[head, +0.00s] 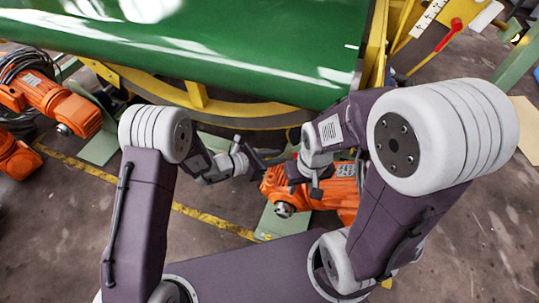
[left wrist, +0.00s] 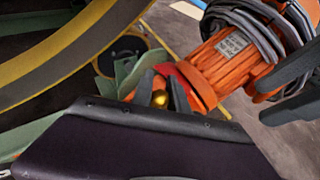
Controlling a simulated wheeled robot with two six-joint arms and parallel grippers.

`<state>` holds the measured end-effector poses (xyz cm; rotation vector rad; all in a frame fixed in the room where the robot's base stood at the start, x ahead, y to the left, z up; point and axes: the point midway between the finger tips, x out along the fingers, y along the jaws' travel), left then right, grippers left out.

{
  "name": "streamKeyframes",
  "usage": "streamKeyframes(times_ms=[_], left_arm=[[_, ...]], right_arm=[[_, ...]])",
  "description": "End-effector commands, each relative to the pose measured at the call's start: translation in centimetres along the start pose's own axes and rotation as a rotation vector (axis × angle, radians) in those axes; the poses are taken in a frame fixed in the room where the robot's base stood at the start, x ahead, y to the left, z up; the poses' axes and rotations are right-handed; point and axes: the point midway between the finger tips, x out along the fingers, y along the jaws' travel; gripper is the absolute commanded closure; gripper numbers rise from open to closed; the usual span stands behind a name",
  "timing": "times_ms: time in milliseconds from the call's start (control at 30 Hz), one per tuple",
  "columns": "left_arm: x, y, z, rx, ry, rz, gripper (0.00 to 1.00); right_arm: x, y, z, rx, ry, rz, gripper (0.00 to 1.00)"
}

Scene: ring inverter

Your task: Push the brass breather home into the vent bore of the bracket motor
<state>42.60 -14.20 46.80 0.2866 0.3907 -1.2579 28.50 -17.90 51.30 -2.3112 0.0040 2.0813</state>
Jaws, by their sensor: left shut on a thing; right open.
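The brass breather (left wrist: 160,98) shows as a small gold piece between the dark fingers of my left gripper (left wrist: 165,92), which is shut on it. In the head view my left gripper (head: 266,160) is beside the upper left end of the orange motor (head: 318,190) in the middle; the breather cannot be made out there. In the left wrist view an orange motor (left wrist: 222,62) with a label lies just beyond the fingers, by a red part (left wrist: 182,74). The vent bore cannot be made out. My right gripper (head: 315,188) is open, over the middle motor.
The middle motor stands on a green plate (head: 270,222). A green conveyor belt (head: 200,45) on a yellow frame (head: 196,95) runs close behind my grippers. Another orange motor (head: 55,103) is at the far left. Floor is bare at the lower right.

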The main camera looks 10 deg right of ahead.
Motion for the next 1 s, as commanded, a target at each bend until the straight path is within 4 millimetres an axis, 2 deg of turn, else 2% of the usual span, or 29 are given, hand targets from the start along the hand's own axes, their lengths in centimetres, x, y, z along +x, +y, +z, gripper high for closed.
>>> streamKeyframes(times_ms=[533,1000], left_arm=[[0.4,-0.2,-0.3,0.009,-0.001,-0.001,1.0],[2.5,-0.1,-4.8,0.007,-0.001,-0.001,1.0]], right_arm=[[0.7,0.0,0.1,0.0,0.0,0.0,0.58],[5.0,0.1,0.5,0.0,0.0,0.0,0.58]])
